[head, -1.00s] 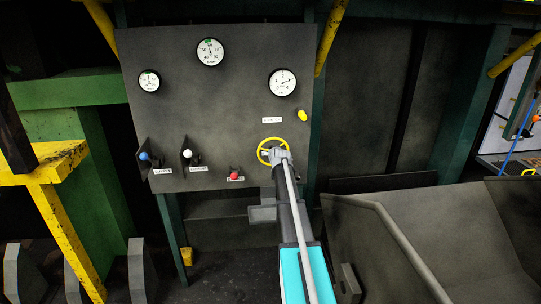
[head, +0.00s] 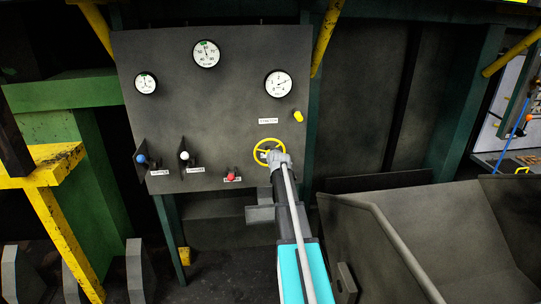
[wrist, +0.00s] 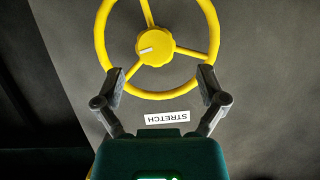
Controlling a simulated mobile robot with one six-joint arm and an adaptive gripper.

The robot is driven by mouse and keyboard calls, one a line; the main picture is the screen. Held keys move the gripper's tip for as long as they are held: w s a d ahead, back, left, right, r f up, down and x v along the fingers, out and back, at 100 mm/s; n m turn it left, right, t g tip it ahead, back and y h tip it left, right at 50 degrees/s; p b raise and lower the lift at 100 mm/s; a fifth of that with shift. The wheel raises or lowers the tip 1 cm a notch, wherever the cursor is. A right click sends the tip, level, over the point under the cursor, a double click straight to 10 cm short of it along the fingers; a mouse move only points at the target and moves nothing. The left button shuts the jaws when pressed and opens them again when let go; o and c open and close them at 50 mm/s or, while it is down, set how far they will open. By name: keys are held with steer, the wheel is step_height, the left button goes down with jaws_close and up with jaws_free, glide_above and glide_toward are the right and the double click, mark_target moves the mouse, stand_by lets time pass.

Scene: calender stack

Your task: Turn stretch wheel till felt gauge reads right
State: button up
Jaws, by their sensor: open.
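The yellow stretch wheel (head: 262,143) is on the lower right of the grey panel. In the wrist view the wheel (wrist: 155,95) has three spokes, a hub with a white mark, and an upside-down STRETCH label (wrist: 167,116) beside it. My gripper (wrist: 160,79) is open, its fingers spread at the two sides of the near rim. I cannot tell whether they touch it. In the head view my gripper (head: 278,160) covers the wheel's lower right. Three round dials are on the panel: left (head: 145,83), top (head: 206,54) and right (head: 278,84). Which is the felt gauge is not readable.
A blue-knobbed lever (head: 141,158), a white-knobbed lever (head: 184,155) and a red knob (head: 231,177) are left of the wheel. A yellow knob (head: 298,116) is above right of it. A grey sloping hopper (head: 440,230) stands at the lower right.

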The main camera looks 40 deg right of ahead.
steer(key=p+v, duration=0.4)
steer(key=v, duration=0.7)
stand_by(1.1)
steer(key=shift+w+a, duration=0.1)
steer(key=shift+w, duration=0.05)
stand_by(0.6)
steer(key=s+a+f+n+g+y, duration=0.1)
steer(key=s+a+f+g+y, duration=0.15)
steer(key=a, duration=0.55)
steer(key=s+a+f+n+g+y, duration=0.1)
steer(key=a+f, duration=0.2)
steer(key=a, duration=0.6)
steer(key=s+a+f+n+g+y, duration=0.2)
steer(key=a+f, duration=0.1)
steer(key=a, duration=0.5)
steer(key=s+a+f+n+g, duration=0.2)
steer(key=s+a+g, duration=0.5)
steer(key=s+a, duration=0.9)
steer(key=shift+s+a+f, duration=0.4)
steer(key=shift+f, duration=0.05)
stand_by(0.4)
